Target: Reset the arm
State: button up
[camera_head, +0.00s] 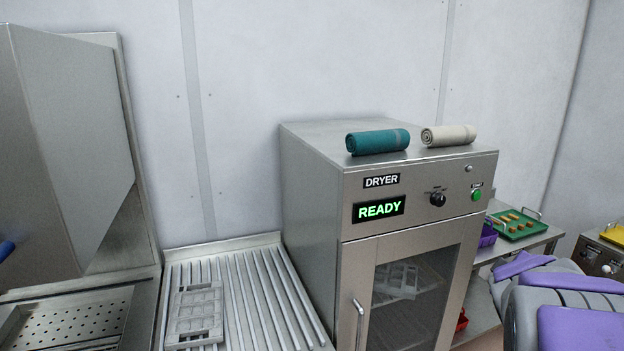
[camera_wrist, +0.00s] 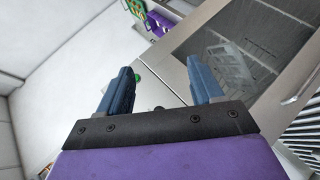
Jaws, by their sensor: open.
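My gripper (camera_wrist: 163,93) shows in the wrist view with its two blue fingers apart and nothing between them. Beyond the fingers is the front of the steel dryer, with its glass door (camera_wrist: 225,40) and a pale tray inside. In the head view my purple and grey arm (camera_head: 575,300) is at the lower right, beside the dryer (camera_head: 312,190). The fingertips cannot be made out in that view.
The dryer's sign reads READY and its door is shut. A teal roll (camera_head: 375,141) and a cream roll (camera_head: 448,135) lie on top. A grey mould tray (camera_head: 195,315) rests on the ribbed drainboard (camera_head: 260,290) at left. A green tray (camera_head: 515,225) stands on a side table.

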jog(key=s+a+f+m+g+y, duration=0.2)
jog(key=s+a+f+g, duration=0.2)
jog(key=s+a, duration=0.4)
jog(key=s+a+f+m+g+y, duration=0.2)
jog(key=s+a+f, duration=0.3)
jog(key=s+a, duration=0.4)
jog(key=s+a+f+m+g+y, duration=0.2)
jog(key=s+a+f+g, duration=0.3)
jog(key=s, duration=1.2)
jog(key=a, duration=0.4)
jog(key=shift+s+a+f+m+g+y, duration=0.15)
jog(key=shift+s+a+m+g+y, duration=0.15)
jog(key=shift+s+y, duration=0.1)
